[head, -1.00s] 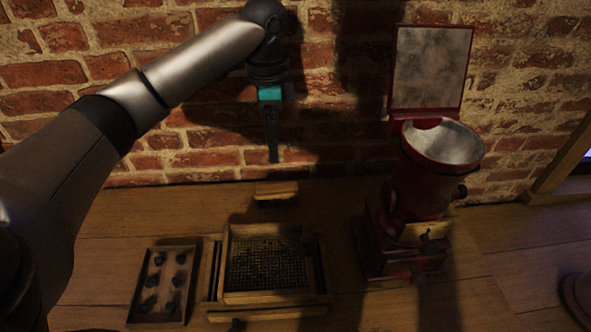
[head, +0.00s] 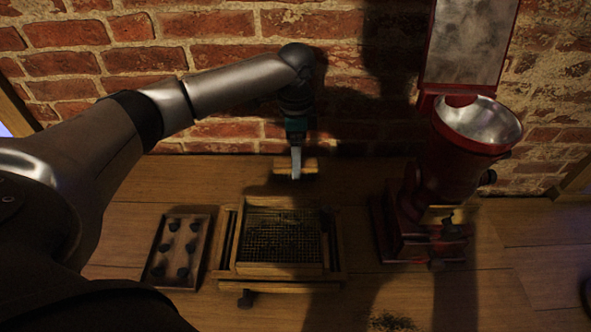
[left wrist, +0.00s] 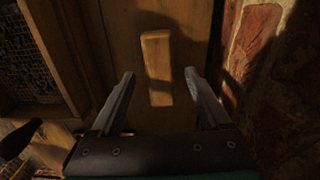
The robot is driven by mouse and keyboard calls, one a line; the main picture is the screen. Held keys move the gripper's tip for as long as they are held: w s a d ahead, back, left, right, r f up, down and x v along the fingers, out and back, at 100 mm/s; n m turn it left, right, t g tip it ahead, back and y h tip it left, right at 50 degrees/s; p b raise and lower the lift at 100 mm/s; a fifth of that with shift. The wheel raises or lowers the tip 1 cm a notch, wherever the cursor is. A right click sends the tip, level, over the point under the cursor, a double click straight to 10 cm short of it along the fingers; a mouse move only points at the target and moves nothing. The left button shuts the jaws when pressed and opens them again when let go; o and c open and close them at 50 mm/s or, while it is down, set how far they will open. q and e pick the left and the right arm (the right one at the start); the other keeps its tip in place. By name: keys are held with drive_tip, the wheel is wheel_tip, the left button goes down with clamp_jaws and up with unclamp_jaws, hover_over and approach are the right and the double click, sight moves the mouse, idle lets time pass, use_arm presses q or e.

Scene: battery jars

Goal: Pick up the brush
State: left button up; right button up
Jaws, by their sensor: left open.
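The brush shows as a pale wooden block (head: 308,165) on the table near the brick wall in the head view. In the left wrist view the brush (left wrist: 157,68) lies lengthwise ahead of the fingers, and its underside is hidden. My left gripper (head: 296,163) is above it, with the fingers overlapping it in the head view. In the left wrist view the left gripper (left wrist: 158,92) is open, one finger to each side of the brush's line, with nothing held. My right gripper is not in view.
A wooden sieve box (head: 280,269) stands in front of the brush. A tray (head: 160,277) with several dark lumps is left of it. A red grinder (head: 449,165) with a metal hopper stands at the right. The brick wall (head: 225,58) is close behind.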

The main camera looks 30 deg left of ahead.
use_arm(q)
wheel_tip(320, 180, down, 2)
drive_tip(key=shift+f, duration=0.25)
clamp_jaws()
idle(0.6)
